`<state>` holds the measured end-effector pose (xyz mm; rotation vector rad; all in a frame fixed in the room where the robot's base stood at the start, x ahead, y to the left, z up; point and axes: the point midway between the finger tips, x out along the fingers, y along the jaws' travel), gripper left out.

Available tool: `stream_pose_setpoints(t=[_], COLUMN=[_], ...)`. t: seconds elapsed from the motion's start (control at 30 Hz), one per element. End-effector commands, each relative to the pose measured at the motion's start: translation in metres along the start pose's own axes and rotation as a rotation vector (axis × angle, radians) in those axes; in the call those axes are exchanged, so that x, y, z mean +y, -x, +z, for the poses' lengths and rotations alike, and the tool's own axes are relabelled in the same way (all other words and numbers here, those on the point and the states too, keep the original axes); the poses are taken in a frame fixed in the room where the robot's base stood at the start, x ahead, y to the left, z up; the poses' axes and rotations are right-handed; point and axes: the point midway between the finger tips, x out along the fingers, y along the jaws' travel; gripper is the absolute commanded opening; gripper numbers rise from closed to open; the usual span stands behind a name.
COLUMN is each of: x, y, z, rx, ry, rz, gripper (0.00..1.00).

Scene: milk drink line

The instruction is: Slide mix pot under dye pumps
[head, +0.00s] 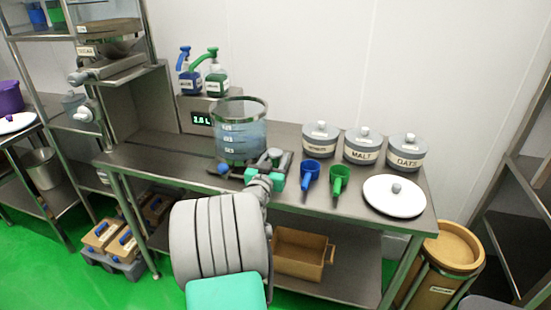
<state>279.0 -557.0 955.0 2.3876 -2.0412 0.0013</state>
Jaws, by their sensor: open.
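The mix pot (240,151) is a clear cylinder with a dark rim, white level marks and bluish liquid inside. It stands upright on the steel table, by a dark base with a blue knob (224,169). The dye pumps are a blue-topped bottle (189,82) and a green-topped bottle (216,84). They stand behind the pot, up and to the left, on a grey unit with a lit display (202,120). My gripper (268,163) is open at the pot's lower right front. Whether it touches the pot is unclear; my arm hides the table there.
A blue scoop (309,174) and a green scoop (339,180) lie right of my gripper. Several lidded grey jars (362,146) stand behind them. A white lid (395,196) lies at the table's right end. A steel shelf rack (128,95) stands at left.

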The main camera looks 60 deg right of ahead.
Motion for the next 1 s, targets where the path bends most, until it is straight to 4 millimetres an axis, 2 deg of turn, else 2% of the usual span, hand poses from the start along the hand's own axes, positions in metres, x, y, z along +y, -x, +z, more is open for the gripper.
stream_pose_setpoints(t=[0.07,0.6,1.0], x=[-0.0002,-0.0003,-0.0003], y=[0.0002,0.0005,0.0005], z=[0.0001,0.0002,0.0002], rx=[0.000,-0.001,-0.001], ry=[0.000,0.000,0.000], rz=[0.000,0.000,0.000], gripper=[0.44,0.00,0.00])
